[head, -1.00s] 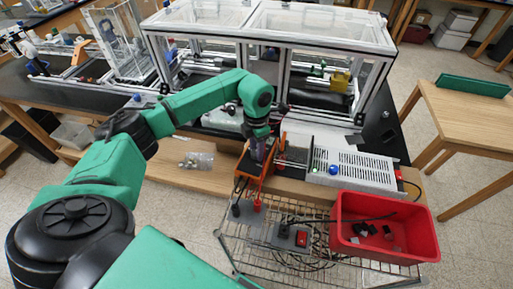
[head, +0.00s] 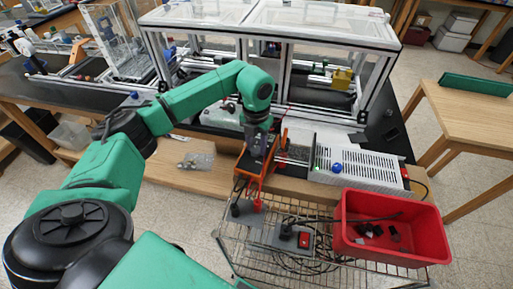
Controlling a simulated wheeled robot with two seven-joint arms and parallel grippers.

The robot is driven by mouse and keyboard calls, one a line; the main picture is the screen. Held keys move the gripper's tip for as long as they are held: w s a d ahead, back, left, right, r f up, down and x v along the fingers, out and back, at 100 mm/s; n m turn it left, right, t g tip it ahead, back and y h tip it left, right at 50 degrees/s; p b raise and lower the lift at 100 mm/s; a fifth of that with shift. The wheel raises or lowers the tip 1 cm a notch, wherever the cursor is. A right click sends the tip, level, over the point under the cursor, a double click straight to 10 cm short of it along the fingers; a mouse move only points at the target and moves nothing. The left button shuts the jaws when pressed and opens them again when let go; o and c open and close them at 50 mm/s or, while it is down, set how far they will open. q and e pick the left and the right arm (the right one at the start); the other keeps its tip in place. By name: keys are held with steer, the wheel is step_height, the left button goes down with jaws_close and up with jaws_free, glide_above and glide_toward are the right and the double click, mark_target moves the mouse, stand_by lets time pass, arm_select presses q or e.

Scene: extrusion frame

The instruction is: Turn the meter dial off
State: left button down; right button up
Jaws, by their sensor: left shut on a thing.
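The meter (head: 243,188) is an orange-framed box standing at the front edge of the bench, above the wire cart. Black and red plugs with leads are at its lower front. My left gripper (head: 257,155) points down at the meter's face from above. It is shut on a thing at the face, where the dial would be. The gripper covers the dial, so I cannot see its pointer or setting. My right gripper is not in view.
A white slotted power unit with a blue knob (head: 337,168) stands right of the meter. A red bin (head: 347,240) and a grey switch box (head: 285,238) with a red switch sit on the wire cart (head: 240,253). The framed enclosure (head: 283,70) stands behind.

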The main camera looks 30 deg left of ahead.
arm_select(q)
steer(key=n+b, duration=0.1)
steer(key=n, duration=0.4)
steer(key=shift+n, duration=0.3)
stand_by(0.4)
steer(key=shift+c, duration=2.2)
jaws_free()
steer(key=shift+r, duration=0.1)
